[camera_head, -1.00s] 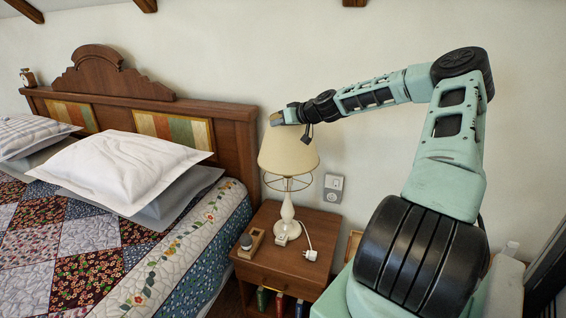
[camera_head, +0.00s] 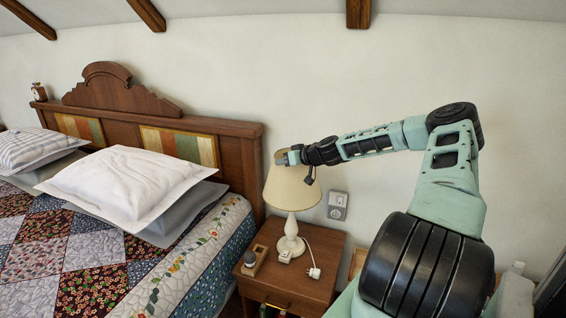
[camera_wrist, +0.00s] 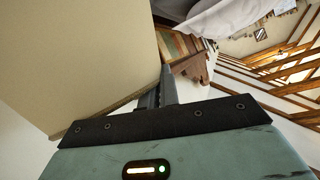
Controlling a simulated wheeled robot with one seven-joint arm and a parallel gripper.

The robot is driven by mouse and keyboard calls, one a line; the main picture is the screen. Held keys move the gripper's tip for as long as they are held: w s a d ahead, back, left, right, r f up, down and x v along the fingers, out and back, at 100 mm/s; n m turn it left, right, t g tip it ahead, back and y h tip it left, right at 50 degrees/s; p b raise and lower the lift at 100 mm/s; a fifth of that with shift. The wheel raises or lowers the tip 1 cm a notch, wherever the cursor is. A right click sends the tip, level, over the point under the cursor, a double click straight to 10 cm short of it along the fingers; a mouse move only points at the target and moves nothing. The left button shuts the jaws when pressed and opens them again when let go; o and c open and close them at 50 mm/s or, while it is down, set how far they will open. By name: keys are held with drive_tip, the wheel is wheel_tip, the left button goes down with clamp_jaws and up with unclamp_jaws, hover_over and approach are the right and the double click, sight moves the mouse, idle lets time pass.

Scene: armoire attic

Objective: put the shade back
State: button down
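The cream lampshade (camera_head: 291,188) is on the white lamp base (camera_head: 290,240), which stands upright on the nightstand. The shade comes down around the top of the base and looks nearly upright. Whether it rests on its support is hidden inside it. My gripper (camera_head: 282,157) is at the shade's upper rim, with its fingers close together on the rim. In the wrist view the shade (camera_wrist: 75,50) fills the upper left, and the dark fingers (camera_wrist: 158,92) meet its edge.
The wooden nightstand (camera_head: 318,262) also holds a small wooden block with a dark knob (camera_head: 254,260) and a white plug (camera_head: 314,272) on a cord. A wall socket (camera_head: 338,205) is to the right. The bed's headboard (camera_head: 240,160) stands close on the left.

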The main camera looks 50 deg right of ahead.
drive_tip(key=shift+f+b, duration=0.5)
drive_tip(key=shift+b, duration=0.05)
drive_tip(key=c, duration=1.6)
unclamp_jaws()
drive_tip(key=shift+c, duration=0.2)
